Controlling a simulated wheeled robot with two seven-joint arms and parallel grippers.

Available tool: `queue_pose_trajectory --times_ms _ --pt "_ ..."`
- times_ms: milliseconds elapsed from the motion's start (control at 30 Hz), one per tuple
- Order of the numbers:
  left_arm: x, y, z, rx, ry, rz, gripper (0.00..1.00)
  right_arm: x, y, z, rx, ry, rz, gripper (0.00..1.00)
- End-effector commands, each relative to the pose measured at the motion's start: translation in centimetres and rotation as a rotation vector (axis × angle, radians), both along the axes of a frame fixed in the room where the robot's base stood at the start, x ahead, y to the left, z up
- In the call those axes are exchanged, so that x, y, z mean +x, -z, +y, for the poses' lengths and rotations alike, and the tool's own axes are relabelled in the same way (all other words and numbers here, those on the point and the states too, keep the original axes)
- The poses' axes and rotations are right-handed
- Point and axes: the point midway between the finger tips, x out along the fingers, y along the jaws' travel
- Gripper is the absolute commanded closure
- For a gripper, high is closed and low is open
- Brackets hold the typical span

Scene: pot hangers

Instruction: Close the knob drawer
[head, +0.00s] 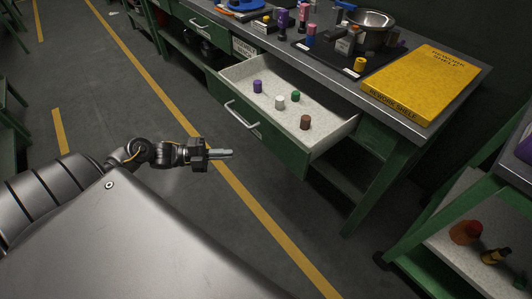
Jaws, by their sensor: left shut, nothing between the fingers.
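The drawer (326,140) stands pulled out from under the green workbench, with a light speckled inside and a green front. A pale bar handle (241,115) is on its front. Inside stand a purple knob (258,87), a white knob (280,102), a green knob (295,96) and a brown knob (305,122). My left gripper (228,154) is shut and empty, in front of the drawer and apart from it, below the handle in the picture. My right gripper is not in view.
The bench top (391,119) holds a yellow box (420,82), a metal bowl (367,27) and several small items on a dark mat. A green shelf unit (440,235) stands at the right. The floor before the drawer is clear, with a yellow line (250,205).

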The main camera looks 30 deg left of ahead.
Motion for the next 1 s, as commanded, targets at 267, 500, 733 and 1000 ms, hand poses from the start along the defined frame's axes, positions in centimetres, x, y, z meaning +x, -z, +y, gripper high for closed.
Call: queue_pose_trajectory --times_ms 267,500,733,1000 --pt "-1.9 -5.0 -1.8 0.059 0.207 -0.197 1.00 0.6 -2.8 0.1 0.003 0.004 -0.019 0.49" --pt "-1.3 -5.3 -2.7 0.056 0.206 -0.201 1.00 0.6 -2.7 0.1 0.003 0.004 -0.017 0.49" --pt "0.7 -5.4 -6.4 0.054 0.204 -0.203 1.00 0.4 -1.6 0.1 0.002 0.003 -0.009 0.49" --pt "3.5 -5.3 -10.9 0.056 0.203 -0.202 1.00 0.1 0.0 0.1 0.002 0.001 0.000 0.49"
